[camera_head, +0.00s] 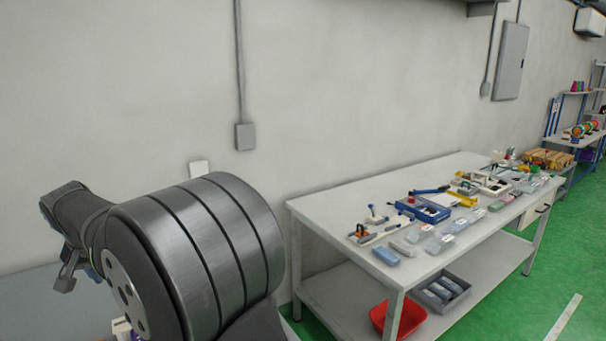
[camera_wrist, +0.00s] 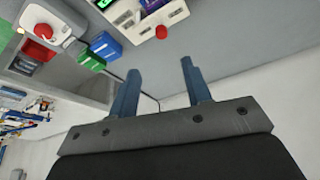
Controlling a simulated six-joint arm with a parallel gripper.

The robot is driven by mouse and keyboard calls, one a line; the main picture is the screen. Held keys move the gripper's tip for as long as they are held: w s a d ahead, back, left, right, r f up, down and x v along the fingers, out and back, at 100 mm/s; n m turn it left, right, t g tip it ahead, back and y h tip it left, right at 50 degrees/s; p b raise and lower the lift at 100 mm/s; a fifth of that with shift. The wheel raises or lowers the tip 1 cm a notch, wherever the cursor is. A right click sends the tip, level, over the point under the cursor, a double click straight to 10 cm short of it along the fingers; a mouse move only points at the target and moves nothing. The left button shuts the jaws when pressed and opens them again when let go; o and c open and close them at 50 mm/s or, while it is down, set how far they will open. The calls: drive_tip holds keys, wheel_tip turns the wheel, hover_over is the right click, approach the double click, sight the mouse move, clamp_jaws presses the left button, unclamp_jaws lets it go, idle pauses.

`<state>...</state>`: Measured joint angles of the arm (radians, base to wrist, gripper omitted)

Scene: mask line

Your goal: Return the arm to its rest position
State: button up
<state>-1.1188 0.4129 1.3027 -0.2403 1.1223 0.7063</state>
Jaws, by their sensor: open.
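My gripper (camera_wrist: 160,90) shows in the wrist view with its two blue-grey fingers apart and nothing between them. Behind the fingers are a grey surface and a pale wall. In the head view my arm fills the lower left, and a large ribbed grey joint hides part of the scene there. The fingertips cannot be made out in the head view.
In the wrist view a green block (camera_wrist: 91,62), a blue block (camera_wrist: 106,46) and a red button (camera_wrist: 161,32) lie beyond the fingers. In the head view a white workbench (camera_head: 330,205) holds several tools, with a red bin (camera_head: 398,320) below. Green floor (camera_head: 500,300) is open at right.

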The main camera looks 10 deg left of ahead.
drive_tip(key=shift+w+d+f+n+g+y, duration=0.15)
drive_tip(key=shift+w+d+f+n+y, duration=0.1)
drive_tip(key=shift+w+f+n, duration=0.25)
drive_tip(key=shift+w+d+f+n+g+y, duration=0.1)
drive_tip(key=shift+w+f+n+y, duration=0.2)
drive_tip(key=shift+f+n, duration=0.35)
drive_tip(key=shift+w+d+f+n+g+y, duration=0.2)
drive_tip(key=shift+w+f+n, duration=0.25)
drive_tip(key=shift+f+n, duration=0.15)
drive_tip(key=shift+o, duration=0.5)
drive_tip(key=o, duration=1.1)
drive_tip(key=v, duration=0.6)
drive_tip(key=shift+a+r, duration=0.3)
drive_tip(key=shift+r, duration=0.05)
drive_tip(key=x, duration=0.9)
drive_tip(key=shift+w+f, duration=0.3)
drive_tip(key=v, duration=1)
